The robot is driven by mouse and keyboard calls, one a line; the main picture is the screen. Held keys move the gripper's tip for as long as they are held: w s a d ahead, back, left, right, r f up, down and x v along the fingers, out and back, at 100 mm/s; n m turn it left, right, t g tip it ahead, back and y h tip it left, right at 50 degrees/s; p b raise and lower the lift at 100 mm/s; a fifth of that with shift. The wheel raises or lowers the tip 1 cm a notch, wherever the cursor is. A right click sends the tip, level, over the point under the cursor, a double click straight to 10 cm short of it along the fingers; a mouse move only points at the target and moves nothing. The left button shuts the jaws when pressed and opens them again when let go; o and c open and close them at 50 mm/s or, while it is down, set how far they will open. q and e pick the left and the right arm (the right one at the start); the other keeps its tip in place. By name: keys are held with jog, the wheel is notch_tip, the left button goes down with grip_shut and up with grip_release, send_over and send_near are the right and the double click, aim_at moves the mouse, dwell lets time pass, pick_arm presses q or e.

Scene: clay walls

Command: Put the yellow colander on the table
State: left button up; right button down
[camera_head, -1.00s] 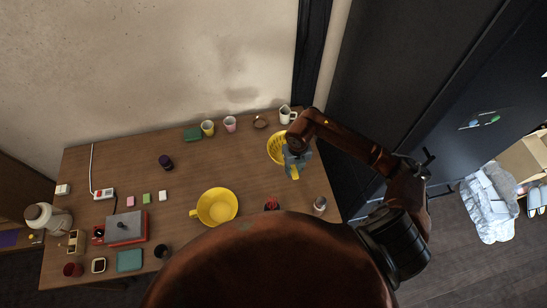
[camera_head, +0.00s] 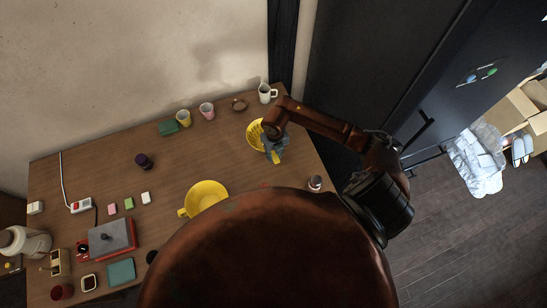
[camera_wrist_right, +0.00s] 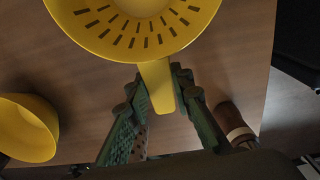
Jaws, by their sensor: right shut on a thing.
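The yellow colander (camera_head: 254,136) is over the back right part of the wooden table (camera_head: 160,222) in the head view. Its slotted bowl (camera_wrist_right: 135,22) fills the top of the right wrist view. My right gripper (camera_head: 274,153) is shut on the colander's flat handle, and both fingers also show in the wrist view (camera_wrist_right: 160,84). I cannot tell whether the colander touches the tabletop or hangs just above it. My left gripper is in neither view.
A yellow pot (camera_head: 206,193) stands left of the colander. A white mug (camera_head: 266,93), a brown bowl (camera_head: 239,104) and a pink cup (camera_head: 207,110) line the back edge. A jar (camera_head: 315,183) stands near the right edge. A dark cabinet (camera_head: 370,50) stands right.

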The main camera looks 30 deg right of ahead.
jog(key=shift+f, duration=2.15)
jog(key=shift+f, duration=0.2)
jog(key=c, duration=1.7)
grip_release()
jog(key=shift+r, duration=0.1)
notch_tip(320, 180, up, 12)
jog(key=shift+r+b, duration=0.1)
jog(key=shift+b, duration=0.35)
